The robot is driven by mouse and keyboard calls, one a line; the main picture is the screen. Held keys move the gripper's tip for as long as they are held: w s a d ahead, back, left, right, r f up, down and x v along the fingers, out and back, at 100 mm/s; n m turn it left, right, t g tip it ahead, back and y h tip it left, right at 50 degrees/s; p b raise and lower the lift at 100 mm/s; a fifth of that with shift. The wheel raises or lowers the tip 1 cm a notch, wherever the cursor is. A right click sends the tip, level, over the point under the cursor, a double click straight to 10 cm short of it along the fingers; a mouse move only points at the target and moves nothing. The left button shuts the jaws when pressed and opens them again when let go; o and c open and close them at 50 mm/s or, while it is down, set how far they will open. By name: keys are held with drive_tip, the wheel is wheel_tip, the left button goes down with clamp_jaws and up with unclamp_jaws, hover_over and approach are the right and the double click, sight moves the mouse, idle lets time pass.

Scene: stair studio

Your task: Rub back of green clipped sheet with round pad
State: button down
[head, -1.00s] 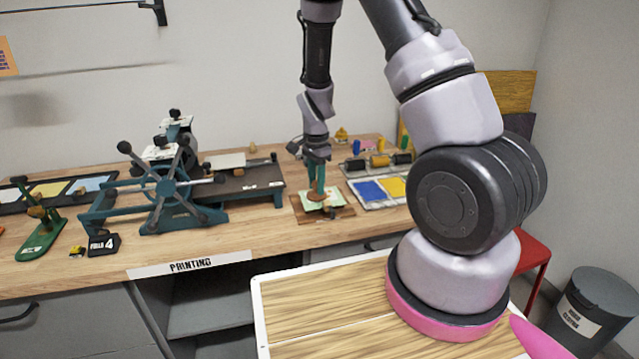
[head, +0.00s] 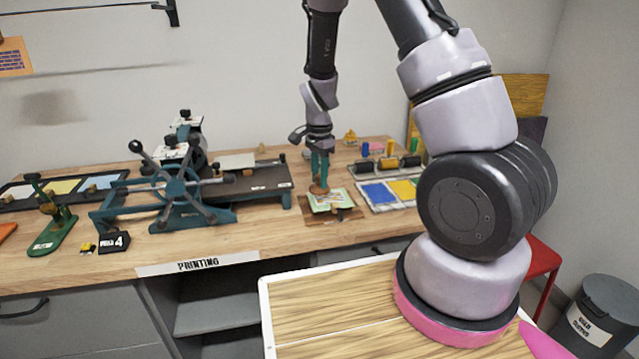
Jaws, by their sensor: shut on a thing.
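My gripper (head: 319,172) reaches down over the printing bench, its teal fingers shut on the round brown pad (head: 319,190). The pad is at the far left part of the pale green sheet (head: 338,204); whether it presses on the sheet or hovers just above it is too small to tell. The sheet lies on a brown board (head: 350,214), with a small dark clip-like piece (head: 337,214) at its front edge.
A teal press (head: 178,195) with spoked handles stands left of the sheet. A tray with blue and yellow ink patches (head: 379,193) and several rollers lies close on the right. A green hand tool (head: 53,235) and a black card (head: 113,242) are at the left.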

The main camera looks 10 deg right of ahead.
drive_tip(key=shift+r, duration=2.1)
